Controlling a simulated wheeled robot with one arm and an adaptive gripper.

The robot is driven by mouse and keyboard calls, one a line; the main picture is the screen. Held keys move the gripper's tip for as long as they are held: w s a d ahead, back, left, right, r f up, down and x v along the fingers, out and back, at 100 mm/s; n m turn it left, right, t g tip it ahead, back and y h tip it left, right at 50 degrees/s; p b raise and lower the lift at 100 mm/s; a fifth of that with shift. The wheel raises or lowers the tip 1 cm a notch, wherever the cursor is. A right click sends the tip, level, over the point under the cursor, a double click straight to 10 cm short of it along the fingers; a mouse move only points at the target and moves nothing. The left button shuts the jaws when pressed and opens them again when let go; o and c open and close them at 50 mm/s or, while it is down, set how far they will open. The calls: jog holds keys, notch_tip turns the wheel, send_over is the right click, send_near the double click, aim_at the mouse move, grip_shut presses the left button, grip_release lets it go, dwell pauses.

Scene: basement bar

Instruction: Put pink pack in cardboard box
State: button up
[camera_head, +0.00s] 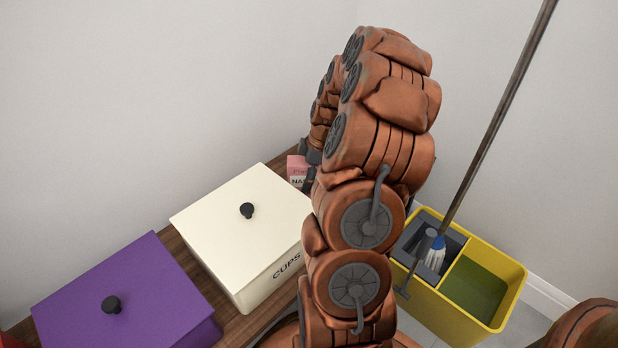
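The pink pack (297,168) stands on the wooden surface at the back, just behind the cream box. It is pink on top with a pale label below, and its right side is hidden by my arm. My gripper (311,155) shows only as small dark parts at the pack's upper right edge. The rest of it is hidden behind my copper-coloured arm. I cannot tell whether its fingers touch the pack or whether they are open or shut. No cardboard box is seen in this view.
A cream lidded box (237,210) marked CUPS and a purple lidded box (128,290) stand on the wooden surface (192,262) against the wall. A yellow mop bucket (447,312) with a long slanting handle (500,115) stands at the right.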

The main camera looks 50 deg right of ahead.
jog(key=shift+f, duration=0.1)
jog(key=c, duration=1.2)
jog(key=shift+c, duration=0.2)
